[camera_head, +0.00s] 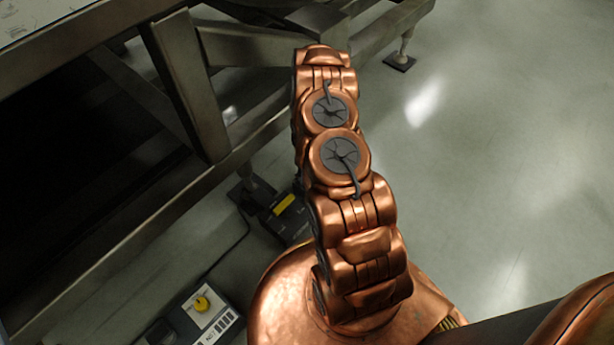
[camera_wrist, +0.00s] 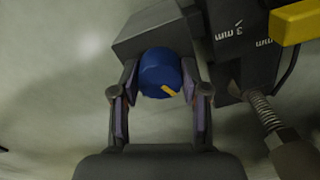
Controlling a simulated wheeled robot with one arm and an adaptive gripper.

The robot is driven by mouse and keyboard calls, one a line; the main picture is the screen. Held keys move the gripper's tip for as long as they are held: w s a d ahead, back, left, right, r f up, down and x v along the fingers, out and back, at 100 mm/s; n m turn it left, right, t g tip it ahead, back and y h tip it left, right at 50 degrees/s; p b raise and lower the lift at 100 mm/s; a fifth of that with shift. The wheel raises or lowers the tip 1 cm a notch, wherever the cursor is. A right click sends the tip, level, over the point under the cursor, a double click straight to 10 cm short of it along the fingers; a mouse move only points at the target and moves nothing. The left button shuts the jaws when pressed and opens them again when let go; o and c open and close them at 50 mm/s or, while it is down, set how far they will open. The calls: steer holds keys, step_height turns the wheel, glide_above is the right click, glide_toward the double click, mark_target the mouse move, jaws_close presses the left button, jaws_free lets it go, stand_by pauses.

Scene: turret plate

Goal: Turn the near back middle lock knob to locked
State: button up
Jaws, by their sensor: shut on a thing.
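A blue round knob (camera_wrist: 158,72) with a yellow bar mark on its face shows in the wrist view. The bar points toward the lower right of that picture. The knob stands out from a dark grey block (camera_wrist: 150,30). My gripper (camera_wrist: 160,92) is shut on the knob, with one finger on each side of it. In the head view my copper arm reaches up the middle, and neither my gripper nor the blue knob can be made out there. I cannot tell from these views which of the lock knobs this is.
A steel frame (camera_head: 190,90) fills the left of the head view. In the wrist view, a yellow part (camera_wrist: 298,21) and a spring-like rod (camera_wrist: 265,112) are close on the right. Open floor (camera_head: 500,150) lies right.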

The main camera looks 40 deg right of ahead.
steer(key=shift+w+n+b, duration=0.15)
steer(key=shift+n+b, duration=0.4)
steer(key=shift+n, duration=1.35)
steer(key=o, duration=1.1)
steer(key=shift+o, duration=0.2)
steer(key=shift+r, duration=0.1)
step_height(320, 180, up, 12)
